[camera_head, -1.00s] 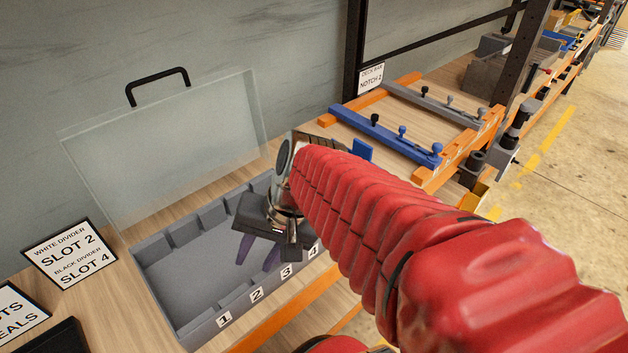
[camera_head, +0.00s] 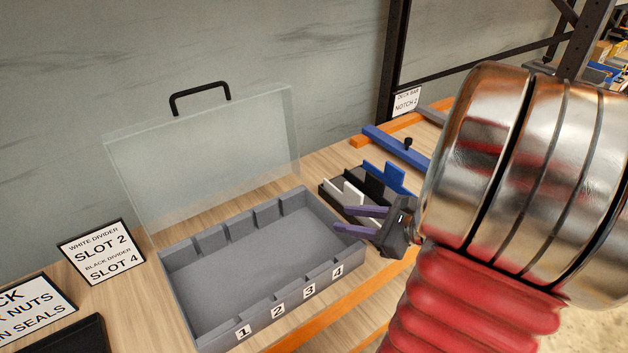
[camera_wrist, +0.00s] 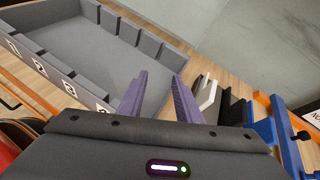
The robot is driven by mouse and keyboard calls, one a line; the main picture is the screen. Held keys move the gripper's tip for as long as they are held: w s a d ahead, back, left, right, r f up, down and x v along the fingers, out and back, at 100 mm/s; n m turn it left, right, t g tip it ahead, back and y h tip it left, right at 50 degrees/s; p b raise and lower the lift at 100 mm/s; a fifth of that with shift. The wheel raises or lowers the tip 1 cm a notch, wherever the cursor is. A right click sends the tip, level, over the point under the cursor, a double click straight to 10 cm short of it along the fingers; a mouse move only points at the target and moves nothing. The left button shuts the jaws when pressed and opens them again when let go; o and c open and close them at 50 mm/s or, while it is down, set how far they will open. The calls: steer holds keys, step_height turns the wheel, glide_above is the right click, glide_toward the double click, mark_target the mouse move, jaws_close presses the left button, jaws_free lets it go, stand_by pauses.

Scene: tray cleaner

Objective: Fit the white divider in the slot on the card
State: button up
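The card (camera_head: 101,252) stands upright left of the tray and reads white divider slot 2, black divider slot 4. The grey tray (camera_head: 212,327) has its front slots numbered 1 to 4 and looks empty. The white divider (camera_head: 345,190) stands in a dark holder right of the tray, with a black and a blue divider beside it; it also shows in the wrist view (camera_wrist: 207,97). My gripper (camera_head: 354,220) is open and empty, its purple fingers pointing left in front of the holder. In the wrist view the white divider is just right of the fingers (camera_wrist: 160,93), apart from them.
A clear lid (camera_head: 205,150) with a black handle stands raised behind the tray. The black divider (camera_head: 372,187) and blue divider (camera_head: 389,178) stand close to the white one. A blue bar (camera_head: 395,147) lies on the orange rack behind. Wall behind the bench.

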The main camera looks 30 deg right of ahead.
steer(key=s+d+m+h, duration=0.1)
steer(key=d+m, duration=0.1)
steer(key=d, duration=0.1)
steer(key=s+d+m+t+h, duration=0.1)
steer(key=d+m, duration=0.1)
steer(key=d, duration=0.1)
steer(key=s+d+f+m+t+h, duration=0.1)
steer(key=d+m+h, duration=0.1)
steer(key=d, duration=0.1)
steer(key=shift+s+d, duration=0.15)
steer(key=shift+s, duration=0.05)
steer(key=shift+w, duration=0.1)
glide_toward(344, 192)
steer(key=shift+w+d+f, duration=0.25)
steer(key=shift+w+f, duration=0.2)
steer(key=shift+f, duration=0.1)
steer(key=shift+w+f, duration=0.15)
steer(key=shift+w, duration=0.25)
steer(key=shift+x, duration=2.55)
steer(key=shift+c, duration=0.7)
jaws_close()
